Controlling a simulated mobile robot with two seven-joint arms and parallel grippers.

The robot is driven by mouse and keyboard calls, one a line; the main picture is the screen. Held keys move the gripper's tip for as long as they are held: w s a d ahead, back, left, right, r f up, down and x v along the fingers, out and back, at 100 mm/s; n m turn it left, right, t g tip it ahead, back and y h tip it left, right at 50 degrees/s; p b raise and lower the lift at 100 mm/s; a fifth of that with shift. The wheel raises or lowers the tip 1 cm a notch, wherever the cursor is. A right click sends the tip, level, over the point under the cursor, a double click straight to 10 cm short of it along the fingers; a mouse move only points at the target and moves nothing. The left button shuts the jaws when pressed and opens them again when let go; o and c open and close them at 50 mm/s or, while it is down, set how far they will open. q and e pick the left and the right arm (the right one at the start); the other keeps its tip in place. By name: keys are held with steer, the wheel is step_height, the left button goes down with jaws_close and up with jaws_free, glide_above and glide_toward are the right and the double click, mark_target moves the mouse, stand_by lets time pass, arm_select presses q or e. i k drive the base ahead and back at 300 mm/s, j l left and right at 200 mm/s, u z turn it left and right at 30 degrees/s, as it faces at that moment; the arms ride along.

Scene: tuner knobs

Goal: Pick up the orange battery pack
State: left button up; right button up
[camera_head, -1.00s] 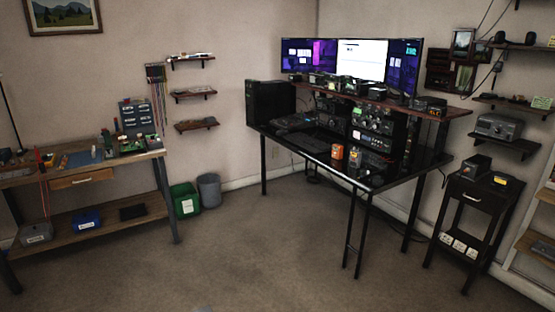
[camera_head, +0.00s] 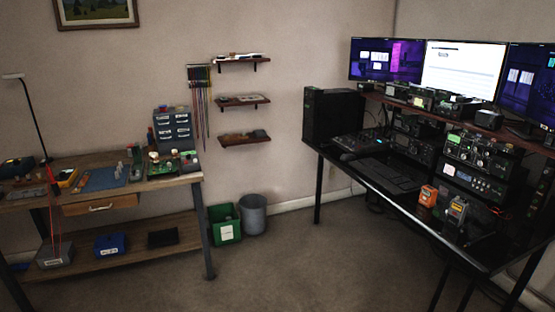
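A small orange block (camera_head: 428,195), which looks like the orange battery pack, stands on the black desk (camera_head: 390,196) at the right. It is near the desk's front edge, left of a small grey device (camera_head: 457,209). The radio equipment (camera_head: 470,182) stands behind it on the desk. Neither of my grippers shows in the head view, and nothing touches the orange block.
A wooden workbench (camera_head: 125,191) with tools stands at the left. A green bin (camera_head: 225,224) and a grey bin (camera_head: 253,214) stand by the wall. The carpet (camera_head: 300,265) between bench and desk is clear.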

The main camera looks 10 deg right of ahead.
mark_target(428, 191)
steer(key=i+z, duration=0.3)
steer(key=i, duration=0.15)
steer(key=i+j+z, duration=0.45)
steer(key=i+z, duration=0.15)
steer(key=i, duration=0.25)
steer(key=i+j+z, duration=0.1)
steer(key=i+z, duration=0.15)
steer(key=z, duration=0.2)
steer(key=i+j+z, duration=0.15)
steer(key=z, duration=0.3)
steer(key=i+j+z, duration=0.25)
steer(key=z, duration=0.2)
steer(key=i+j+z, duration=0.15)
steer(key=j+z, duration=0.15)
steer(key=i+j+z, duration=0.15)
steer(key=j+z, duration=0.2)
steer(key=i+j+z, duration=0.1)
steer(key=j+z, duration=0.2)
